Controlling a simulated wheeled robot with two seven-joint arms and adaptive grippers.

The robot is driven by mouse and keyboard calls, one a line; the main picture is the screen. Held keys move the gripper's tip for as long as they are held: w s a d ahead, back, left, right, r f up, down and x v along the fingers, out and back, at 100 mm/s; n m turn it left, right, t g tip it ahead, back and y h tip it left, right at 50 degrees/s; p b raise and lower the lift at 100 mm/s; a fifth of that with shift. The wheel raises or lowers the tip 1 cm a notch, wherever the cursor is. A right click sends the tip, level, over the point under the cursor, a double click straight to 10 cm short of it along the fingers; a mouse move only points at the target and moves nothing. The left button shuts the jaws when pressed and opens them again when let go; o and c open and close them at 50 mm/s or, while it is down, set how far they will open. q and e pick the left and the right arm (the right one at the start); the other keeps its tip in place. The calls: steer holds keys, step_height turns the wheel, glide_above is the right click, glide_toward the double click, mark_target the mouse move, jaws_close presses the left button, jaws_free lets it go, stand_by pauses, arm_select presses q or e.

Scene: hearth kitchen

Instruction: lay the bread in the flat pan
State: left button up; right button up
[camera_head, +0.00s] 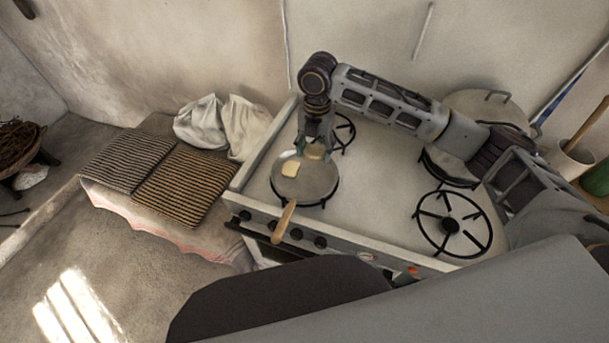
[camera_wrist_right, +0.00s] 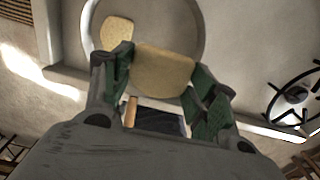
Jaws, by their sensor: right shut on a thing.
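The flat pan (camera_head: 308,184) with a wooden handle (camera_head: 284,222) sits on the stove's front left burner. One slice of bread (camera_head: 290,168) lies in the left part of the pan; it also shows in the right wrist view (camera_wrist_right: 116,34). My right gripper (camera_head: 316,146) reaches down over the back of the pan, shut on a second slice of bread (camera_wrist_right: 163,72). That slice overlaps the pan (camera_wrist_right: 175,22) in the wrist view; I cannot tell whether it touches the pan's floor. My left gripper is not in view.
The white stove top (camera_head: 385,170) is clear to the right of the pan. A bare burner (camera_head: 450,225) is at front right, and a large lidded pot (camera_head: 478,104) at back right. Striped cushions (camera_head: 185,185) and white sacks (camera_head: 245,125) lie left of the stove.

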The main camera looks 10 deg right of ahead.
stand_by(0.5)
glide_above(314, 177)
steer(key=shift+f, duration=2.55)
steer(key=shift+a+f, duration=0.1)
steer(key=shift+f, duration=2.35)
steer(key=shift+f, duration=0.15)
steer(key=o, duration=0.5)
